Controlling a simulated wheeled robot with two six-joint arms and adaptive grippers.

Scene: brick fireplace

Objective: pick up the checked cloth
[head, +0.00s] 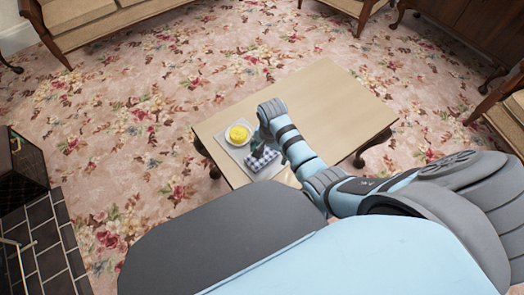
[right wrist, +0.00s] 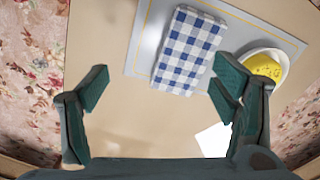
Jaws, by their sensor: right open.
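The checked cloth (right wrist: 188,50), blue and white and folded into a rectangle, lies on a grey placemat (right wrist: 146,45) with a yellow line near its edge. In the head view the cloth (head: 260,158) is near the left end of the low table, partly hidden by my right arm. My right gripper (right wrist: 160,90) is open and empty in the right wrist view, its two fingers apart, with the cloth beyond and between them. In the head view the right gripper (head: 268,140) is over the table near the cloth, its fingers hard to make out. My left gripper is not in view.
A white bowl with yellow contents (head: 238,134) stands on the mat close to the cloth; it also shows in the right wrist view (right wrist: 264,66). A white flat piece (right wrist: 214,140) lies on the table. The right part of the tabletop (head: 335,95) is clear.

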